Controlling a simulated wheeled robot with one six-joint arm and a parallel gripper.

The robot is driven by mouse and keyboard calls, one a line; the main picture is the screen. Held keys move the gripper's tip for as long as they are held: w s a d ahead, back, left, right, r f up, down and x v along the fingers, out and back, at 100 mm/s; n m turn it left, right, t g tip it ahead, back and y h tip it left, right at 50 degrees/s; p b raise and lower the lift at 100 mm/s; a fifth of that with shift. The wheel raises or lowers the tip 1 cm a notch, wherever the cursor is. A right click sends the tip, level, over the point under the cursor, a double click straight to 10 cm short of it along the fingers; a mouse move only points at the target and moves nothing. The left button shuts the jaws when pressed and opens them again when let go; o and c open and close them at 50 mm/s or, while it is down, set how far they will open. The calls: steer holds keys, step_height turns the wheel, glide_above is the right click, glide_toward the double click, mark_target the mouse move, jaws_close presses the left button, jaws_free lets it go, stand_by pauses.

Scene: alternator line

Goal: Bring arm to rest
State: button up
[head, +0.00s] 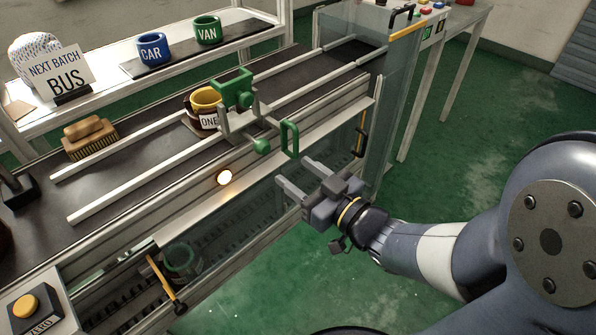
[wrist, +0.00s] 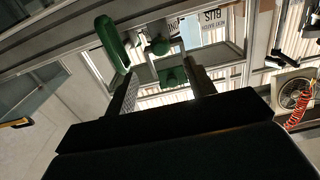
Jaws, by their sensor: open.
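My gripper (head: 296,178) is open and empty. It hangs in free space in front of the line's near side, below the green handle (head: 289,139), and is apart from it. My arm reaches in from the right in the head view. In the wrist view, my two fingers (wrist: 158,90) point at the line, with the green handle (wrist: 112,45) above the left finger. Nothing is between the fingers.
A green clamp (head: 233,90) stands over a yellow-lined part labelled ONE (head: 207,122) on the conveyor (head: 130,150). A lit lamp (head: 224,177) is on the front rail. A glass panel (head: 385,120) stands right of the line. Green floor (head: 440,150) is clear.

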mark_target(257, 143)
steer(key=x, duration=1.3)
steer(key=shift+a+b, duration=0.1)
steer(key=shift+b, duration=0.2)
